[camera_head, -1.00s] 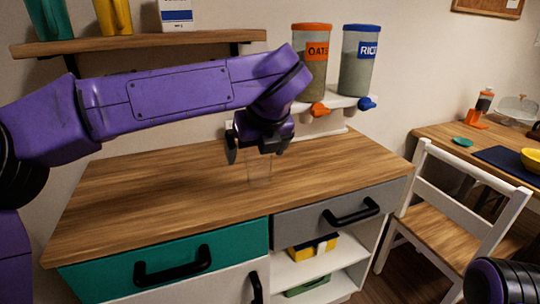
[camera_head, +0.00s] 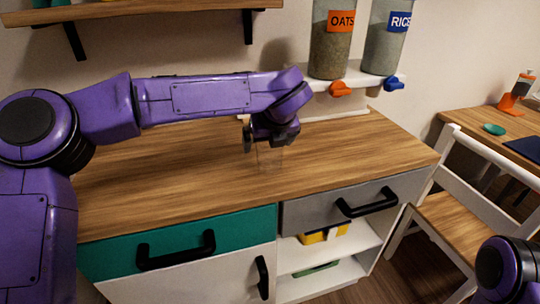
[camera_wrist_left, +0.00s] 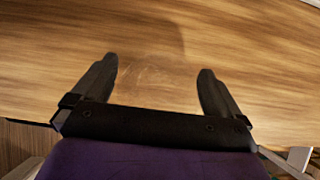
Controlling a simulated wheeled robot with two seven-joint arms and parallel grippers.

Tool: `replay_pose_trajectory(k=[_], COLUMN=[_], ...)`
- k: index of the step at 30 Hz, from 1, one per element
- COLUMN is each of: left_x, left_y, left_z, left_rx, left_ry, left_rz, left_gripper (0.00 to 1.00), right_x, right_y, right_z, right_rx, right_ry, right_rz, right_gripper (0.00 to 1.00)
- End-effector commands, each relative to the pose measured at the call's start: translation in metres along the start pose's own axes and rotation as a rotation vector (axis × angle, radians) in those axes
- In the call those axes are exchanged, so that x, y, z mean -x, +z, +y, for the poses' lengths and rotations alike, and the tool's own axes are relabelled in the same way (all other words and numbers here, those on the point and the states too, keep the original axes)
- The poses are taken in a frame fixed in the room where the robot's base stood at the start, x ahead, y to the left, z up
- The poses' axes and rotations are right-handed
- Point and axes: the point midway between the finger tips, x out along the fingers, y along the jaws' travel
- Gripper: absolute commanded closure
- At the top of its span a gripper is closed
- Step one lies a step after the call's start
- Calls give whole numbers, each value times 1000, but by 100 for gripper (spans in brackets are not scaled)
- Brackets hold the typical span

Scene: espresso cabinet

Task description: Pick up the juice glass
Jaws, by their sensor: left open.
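The juice glass (camera_head: 270,160) is clear and hard to make out. It stands upright on the wooden counter, directly below my left gripper (camera_head: 266,142) in the head view. My left gripper is open, with its fingers pointing down around or just above the glass's upper part. In the left wrist view, the glass (camera_wrist_left: 150,76) is a faint outline between the two spread fingers (camera_wrist_left: 158,68). I cannot tell whether either finger touches it. My right gripper is out of view; only part of my right arm shows at the bottom right.
The counter (camera_head: 150,180) around the glass is clear. Behind it, an oats dispenser (camera_head: 330,55) and a rice dispenser (camera_head: 383,45) stand on a white wall shelf. A teal drawer (camera_head: 115,257) and a grey drawer (camera_head: 310,214) are shut below. A white chair (camera_head: 455,200) stands at right.

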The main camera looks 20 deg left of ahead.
Motion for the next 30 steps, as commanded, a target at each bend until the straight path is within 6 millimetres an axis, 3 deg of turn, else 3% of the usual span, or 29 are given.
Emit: replay_pose_trajectory(k=[5,10,11,19,23,26,30], left_x=[0,0,0,2,13,30,73], left_y=[0,0,0,2,9,19,15], left_z=[0,1,1,0,0,0,-16], left_rx=[1,1,1,2,3,4,1], left_ry=[0,1,1,0,0,-2,-3], left_rz=[0,-1,-1,-2,-4,-4,-8], left_gripper=[0,55,58,58,58,58,58], right_x=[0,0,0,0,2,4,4], right_y=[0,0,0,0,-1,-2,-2], right_z=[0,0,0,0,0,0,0], right_rx=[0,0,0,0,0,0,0], right_ry=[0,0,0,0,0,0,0], right_rz=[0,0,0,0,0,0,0], right_gripper=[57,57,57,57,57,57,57])
